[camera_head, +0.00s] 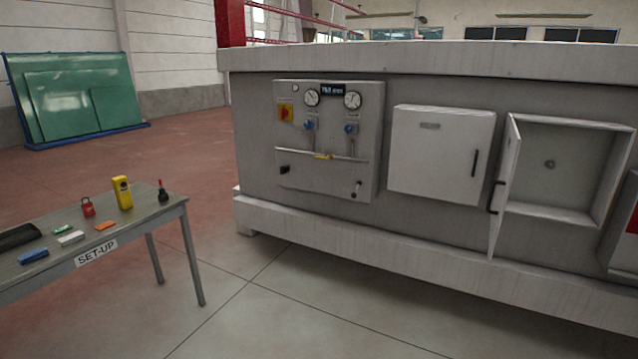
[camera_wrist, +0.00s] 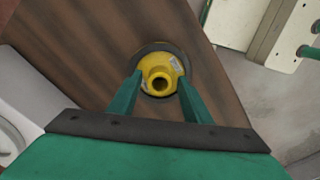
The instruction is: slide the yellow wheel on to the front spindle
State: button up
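The yellow wheel (camera_wrist: 161,73) shows in the wrist view as a yellow hub with a round bore, with a dark disc or rim behind it. It is seen against a brown, wood-like surface. My gripper (camera_wrist: 160,77) has its two green fingers on either side of the hub, close to it. I cannot tell whether the fingers press on the hub or stand slightly apart from it. The head view shows neither the wheel nor my gripper. In the head view a small round fitting (camera_head: 549,164) sits inside an open cabinet; I cannot tell whether it is the front spindle.
The cabinet door (camera_head: 504,190) stands open toward me. A closed door (camera_head: 441,150) and a gauge panel (camera_head: 327,140) are to its left. A set-up table (camera_head: 150,212) holds small items at left. In the wrist view, a pale panel with green pegs (camera_wrist: 308,51) is at upper right.

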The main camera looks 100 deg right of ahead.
grip_shut()
notch_tip(320, 180, up, 7)
dwell(0.8)
